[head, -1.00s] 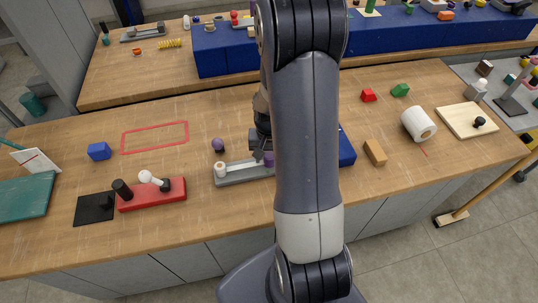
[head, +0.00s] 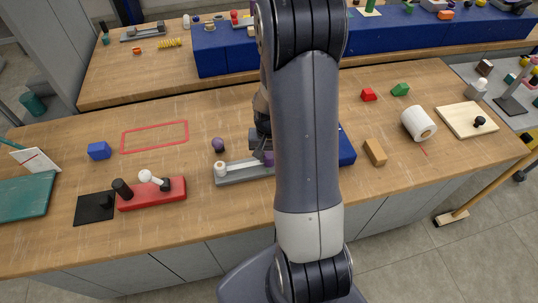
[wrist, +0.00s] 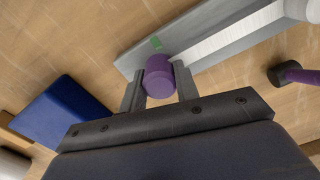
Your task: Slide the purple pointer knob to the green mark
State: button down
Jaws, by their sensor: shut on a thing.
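The purple pointer knob (wrist: 159,78) sits between my gripper's two fingers (wrist: 160,86) in the wrist view, and the gripper is shut on it. The knob is on a grey slider rail (wrist: 205,66) with a pale slot (wrist: 235,37). The green mark (wrist: 156,42) is on the rail's edge, close beside the knob and slightly toward the rail's near end. In the head view the rail (head: 238,178) shows left of my arm, with a sliver of the knob (head: 268,158) beside my gripper (head: 262,146). My arm hides the rail's right part and the green mark there.
A white post (head: 220,168) stands at the rail's left end. A purple ball-topped piece (head: 218,145) stands behind it. A red base with a white-knobbed lever (head: 152,194) lies to the left. A blue block (head: 346,146) is right of my arm, with a tan block (head: 375,152) beyond.

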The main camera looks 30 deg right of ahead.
jog(key=shift+w+a+b, duration=0.2)
jog(key=shift+a+b, duration=0.25)
jog(key=shift+a, duration=0.15)
jog(key=c, duration=1.1)
grip_release()
jog(key=shift+o, duration=0.2)
jog(key=shift+r, duration=0.1)
notch_tip(320, 180, up, 11)
jog(key=shift+f+b, duration=0.15)
jog(key=shift+b, duration=0.25)
jog(key=shift+f, duration=0.15)
notch_tip(320, 180, down, 10)
jog(key=shift+s+f+p, duration=0.1)
jog(key=shift+f+p, duration=0.1)
jog(key=shift+p, duration=0.25)
jog(key=shift+s+d+p, duration=0.1)
jog(key=shift+d+p, duration=0.3)
jog(key=shift+d, duration=0.2)
jog(key=shift+f, duration=0.1)
